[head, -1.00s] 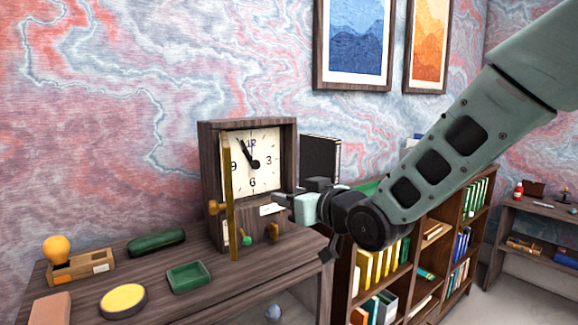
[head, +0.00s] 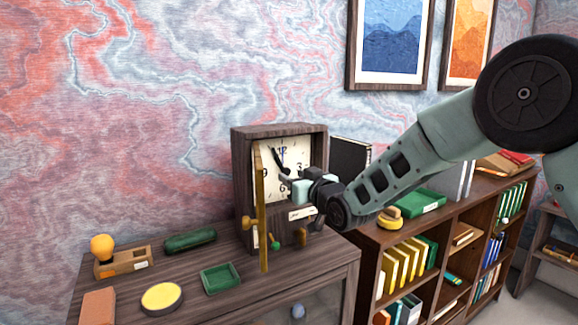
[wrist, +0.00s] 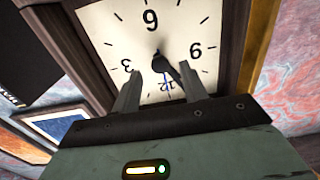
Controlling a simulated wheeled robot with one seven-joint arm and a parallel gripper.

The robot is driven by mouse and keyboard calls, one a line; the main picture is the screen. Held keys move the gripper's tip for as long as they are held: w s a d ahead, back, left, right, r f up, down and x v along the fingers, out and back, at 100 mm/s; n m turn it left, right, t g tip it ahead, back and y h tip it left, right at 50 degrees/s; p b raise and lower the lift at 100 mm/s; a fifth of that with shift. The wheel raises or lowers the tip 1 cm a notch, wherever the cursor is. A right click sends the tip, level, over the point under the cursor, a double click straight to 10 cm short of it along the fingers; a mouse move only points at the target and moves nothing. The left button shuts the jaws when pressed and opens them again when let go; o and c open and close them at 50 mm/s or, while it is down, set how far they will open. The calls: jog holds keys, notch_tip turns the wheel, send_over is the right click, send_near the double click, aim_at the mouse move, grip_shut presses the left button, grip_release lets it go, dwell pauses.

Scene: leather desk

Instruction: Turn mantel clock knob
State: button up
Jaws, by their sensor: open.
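The mantel clock (head: 240,180) is a dark wooden case standing on the desk. Its cream face (head: 272,188) has black numerals, black hands and a thin blue hand; it appears upside down in the wrist view (wrist: 100,20). A narrow brass-coloured door (head: 262,215) stands open at the case's left side. A green knob (head: 275,243) and a brown knob (head: 302,237) sit low on the case front. My gripper (head: 286,188) is in front of the face's lower right, covering part of it. In the wrist view its open fingers (wrist: 159,72) straddle the hands near the centre, apparently empty.
The desk holds a green tray (head: 220,278), a yellow disc (head: 162,297), a green case (head: 190,240) and a wooden box with an orange bulb (head: 103,246). A bookshelf (head: 455,230) stands right of the desk, under my arm.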

aim_at(287, 174)
jog(key=shift+p+x, duration=0.5)
jog(key=shift+x, duration=1.15)
grip_shut()
jog(key=shift+a+f+b, duration=0.1)
jog(key=shift+f+b, duration=0.05)
jog(key=shift+b, duration=0.45)
